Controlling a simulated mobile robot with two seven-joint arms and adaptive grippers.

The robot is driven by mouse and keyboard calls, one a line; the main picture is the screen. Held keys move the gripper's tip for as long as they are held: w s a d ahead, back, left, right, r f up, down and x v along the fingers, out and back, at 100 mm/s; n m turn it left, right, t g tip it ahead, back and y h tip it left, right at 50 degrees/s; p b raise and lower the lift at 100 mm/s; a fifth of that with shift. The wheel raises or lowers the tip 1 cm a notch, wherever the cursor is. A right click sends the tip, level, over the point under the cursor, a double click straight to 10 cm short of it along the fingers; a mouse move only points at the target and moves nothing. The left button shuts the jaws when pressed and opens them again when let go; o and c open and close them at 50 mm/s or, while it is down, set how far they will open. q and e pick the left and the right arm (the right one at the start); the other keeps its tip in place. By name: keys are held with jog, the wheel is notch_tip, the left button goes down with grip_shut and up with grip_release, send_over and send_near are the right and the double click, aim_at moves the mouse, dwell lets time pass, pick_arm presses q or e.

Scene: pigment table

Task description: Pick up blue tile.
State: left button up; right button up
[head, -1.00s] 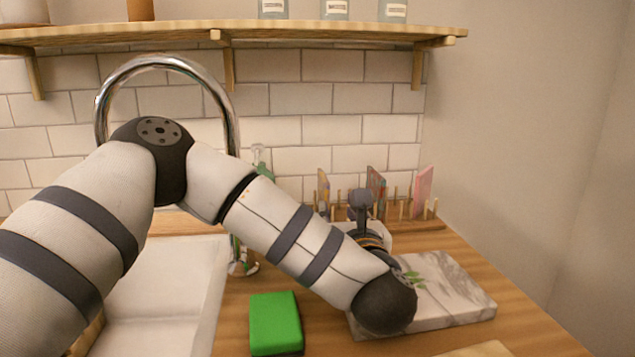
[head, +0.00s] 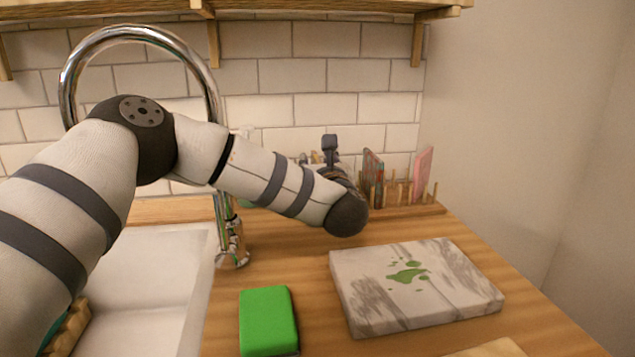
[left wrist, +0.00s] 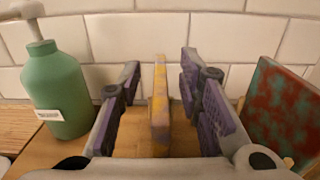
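My left gripper (left wrist: 160,72) is open, with one finger on each side of a thin upright tile (left wrist: 160,105). The tile is seen edge-on, greyish purple with yellow-orange patches; its broad faces are hidden, so I cannot tell if it is the blue one. Gaps show between it and both fingers. In the head view the left wrist hides this tile and most of the gripper. A red and teal tile (left wrist: 285,112) stands right of the gripper; it also shows in the head view (head: 374,177). My right gripper is not in view.
A pink tile (head: 423,174) stands at the right of the wooden peg rack (head: 405,211). A green dispenser bottle (left wrist: 57,92) is left of the gripper. A marble slab (head: 450,285), green sponge (head: 268,320), sink (head: 150,300) and faucet (head: 229,245) are nearer. The tiled wall is close behind.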

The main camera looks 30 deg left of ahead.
pick_arm(q)
jog(key=shift+r, duration=0.1)
grip_shut()
